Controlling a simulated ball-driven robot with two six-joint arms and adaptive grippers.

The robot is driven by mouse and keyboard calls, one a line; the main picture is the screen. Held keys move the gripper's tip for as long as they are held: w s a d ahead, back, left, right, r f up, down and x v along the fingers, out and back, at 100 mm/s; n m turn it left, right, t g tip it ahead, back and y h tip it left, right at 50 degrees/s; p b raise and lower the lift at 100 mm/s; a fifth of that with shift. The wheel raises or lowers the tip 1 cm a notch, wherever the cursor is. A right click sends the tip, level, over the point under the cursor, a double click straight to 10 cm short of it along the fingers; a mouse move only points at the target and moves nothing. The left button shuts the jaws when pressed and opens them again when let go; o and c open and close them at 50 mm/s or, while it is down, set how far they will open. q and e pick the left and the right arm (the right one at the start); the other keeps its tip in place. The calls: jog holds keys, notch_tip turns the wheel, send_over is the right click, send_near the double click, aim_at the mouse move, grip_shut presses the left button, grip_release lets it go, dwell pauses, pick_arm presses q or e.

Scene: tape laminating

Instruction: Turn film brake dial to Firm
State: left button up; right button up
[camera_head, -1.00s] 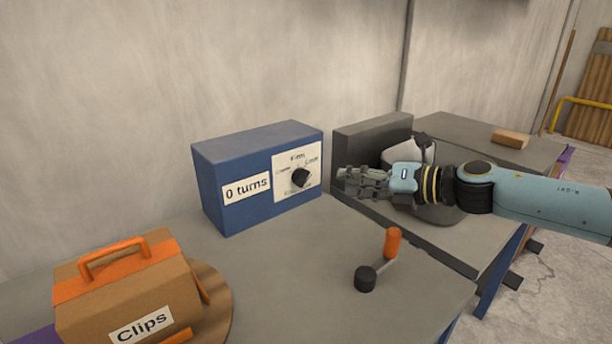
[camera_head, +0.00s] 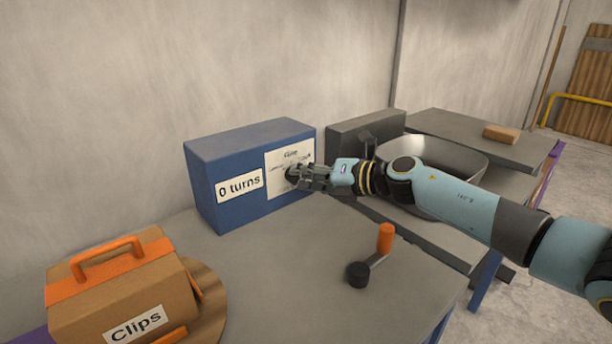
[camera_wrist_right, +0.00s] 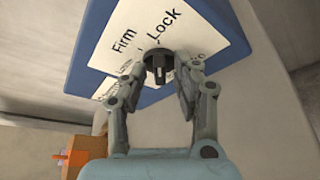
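The film brake dial (camera_wrist_right: 158,68) is a black knob on a white label plate (camera_wrist_right: 187,20) marked Firm and Lock, on the front of a blue box (camera_head: 225,150). In the head view the dial (camera_head: 292,172) is partly hidden by my right gripper (camera_head: 300,178). In the right wrist view my right gripper (camera_wrist_right: 158,82) is open, with one finger on each side of the dial; I cannot tell whether they touch it. The pointer's exact setting is hard to tell. My left gripper is in neither view.
The box also has a "0 turns" label (camera_head: 240,186). An orange-handled crank (camera_head: 384,240) stands on the grey table (camera_head: 290,270) in front. A "Clips" box (camera_head: 120,290) is at front left. A metal bowl (camera_head: 450,165) sits behind my right arm.

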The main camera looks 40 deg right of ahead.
grip_shut()
jog(key=shift+r+p, duration=0.15)
jog(key=shift+p, duration=0.4)
jog(key=n+h+p, duration=0.1)
jog(key=p, duration=0.1)
jog(key=n+h+p, duration=0.1)
jog(key=n+p, duration=0.1)
jog(key=p, duration=0.1)
jog(key=n+h+p, duration=0.1)
jog(key=p, duration=0.2)
jog(key=shift+a+r+n+g, duration=0.25)
jog(key=shift+a+n+g, duration=0.05)
jog(key=shift+a+f+n+h+p, duration=0.1)
jog(key=shift+n+h+p, duration=0.25)
jog(key=shift+n+p, duration=0.3)
jog(key=shift+a+f+n+h+p, duration=0.1)
jog(key=shift+n+h+p, duration=0.3)
jog(key=shift+p, duration=0.45)
jog(key=shift+o, duration=1.1)
grip_release()
